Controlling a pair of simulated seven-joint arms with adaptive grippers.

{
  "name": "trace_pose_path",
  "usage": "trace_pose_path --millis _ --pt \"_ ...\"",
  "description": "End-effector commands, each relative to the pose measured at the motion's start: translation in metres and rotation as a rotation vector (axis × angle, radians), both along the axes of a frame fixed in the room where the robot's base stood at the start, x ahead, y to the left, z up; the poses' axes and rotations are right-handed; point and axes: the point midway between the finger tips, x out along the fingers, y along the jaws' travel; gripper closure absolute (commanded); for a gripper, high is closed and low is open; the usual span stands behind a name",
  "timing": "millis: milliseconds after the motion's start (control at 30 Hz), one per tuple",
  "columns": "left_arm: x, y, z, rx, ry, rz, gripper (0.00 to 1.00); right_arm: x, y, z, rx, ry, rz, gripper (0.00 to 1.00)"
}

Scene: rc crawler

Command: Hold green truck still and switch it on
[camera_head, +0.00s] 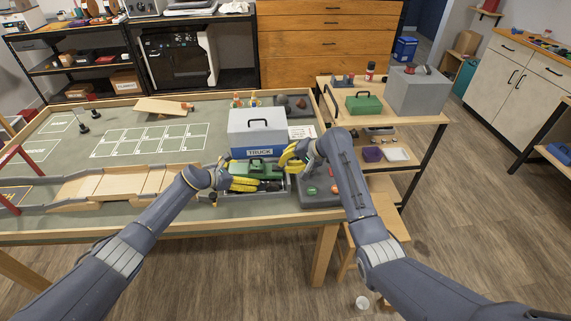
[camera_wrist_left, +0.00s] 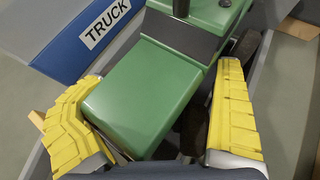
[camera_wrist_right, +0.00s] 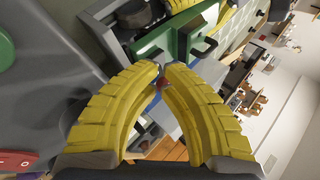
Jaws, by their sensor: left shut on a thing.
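The green truck (camera_head: 258,168) sits in a grey open-topped bay at the table's front edge, in front of the box labelled TRUCK (camera_head: 257,134). In the left wrist view, my left gripper (camera_wrist_left: 160,120) has its yellow fingers on both sides of the truck's green body (camera_wrist_left: 140,98). My right gripper (camera_head: 290,158) is at the truck's right end, its fingertips together. In the right wrist view, the fingertips (camera_wrist_right: 161,70) are just short of the truck's green end (camera_wrist_right: 186,45) and its black bracket. A small red spot shows between the fingers; what it is, I cannot tell.
A grey panel with green and red round parts (camera_head: 334,189) lies right of the truck. A wooden ramp (camera_head: 110,187) is on the left of the table. A side table with a green case (camera_head: 363,103) and grey box (camera_head: 417,92) stands at right.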

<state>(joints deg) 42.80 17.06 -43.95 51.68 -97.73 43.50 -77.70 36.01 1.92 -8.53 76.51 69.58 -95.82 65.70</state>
Motion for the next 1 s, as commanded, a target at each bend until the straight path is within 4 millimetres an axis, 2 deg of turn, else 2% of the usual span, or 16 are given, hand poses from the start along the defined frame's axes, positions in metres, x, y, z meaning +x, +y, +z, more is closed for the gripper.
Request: trace_pose_path --millis 33,1000 --pt "-0.0098 -0.0248 -0.0011 -0.014 0.007 -0.036 0.17 0.0003 0.0003 0.0009 -0.001 -0.001 0.000 1.00" --pt "-0.0097 -0.0248 -0.0011 -0.014 0.007 -0.036 0.17 0.0008 0.0097 0.0075 -0.003 0.000 0.000 1.00"
